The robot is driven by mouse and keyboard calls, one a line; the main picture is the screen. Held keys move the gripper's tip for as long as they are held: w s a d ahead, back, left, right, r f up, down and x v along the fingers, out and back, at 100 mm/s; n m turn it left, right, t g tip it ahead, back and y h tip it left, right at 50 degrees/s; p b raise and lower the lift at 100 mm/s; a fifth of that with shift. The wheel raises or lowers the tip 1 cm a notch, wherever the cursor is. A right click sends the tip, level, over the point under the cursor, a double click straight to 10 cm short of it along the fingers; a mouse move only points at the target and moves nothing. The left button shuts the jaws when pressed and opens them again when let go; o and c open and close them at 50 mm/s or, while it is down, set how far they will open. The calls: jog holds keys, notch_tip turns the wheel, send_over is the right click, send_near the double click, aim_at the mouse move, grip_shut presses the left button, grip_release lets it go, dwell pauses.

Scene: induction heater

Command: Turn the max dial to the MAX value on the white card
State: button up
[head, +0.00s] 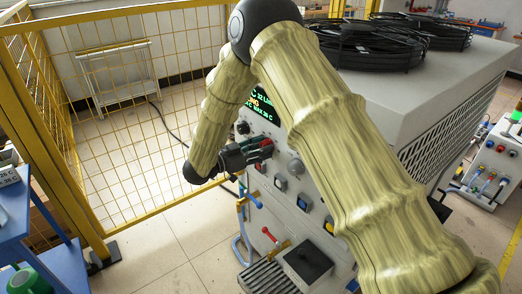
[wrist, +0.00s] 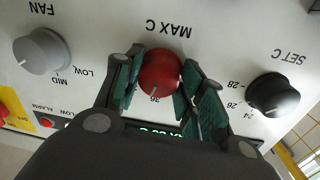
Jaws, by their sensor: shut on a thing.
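The red max dial (wrist: 160,72) sits under the upside-down label MAX C in the wrist view. Its white pointer line is at the lower edge, near a printed number that looks like 36. My gripper (wrist: 162,85) has its green-padded fingers on both sides of the dial, shut on it.
A grey FAN dial (wrist: 42,52) and a black SET C dial (wrist: 272,95) flank the red one. The green-lettered display (head: 264,104) is partly hidden by my arm. Below are levers and buttons. A yellow mesh fence (head: 110,110) stands left; a blue stand (head: 14,215) is at far left.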

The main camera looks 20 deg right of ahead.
jog(key=m+b, duration=0.2)
jog(key=m, duration=0.3)
jog(key=shift+y, duration=0.3)
dwell(0.4)
jog(key=o, duration=1)
jog(key=v, duration=1.2)
jog(key=shift+s, duration=0.15)
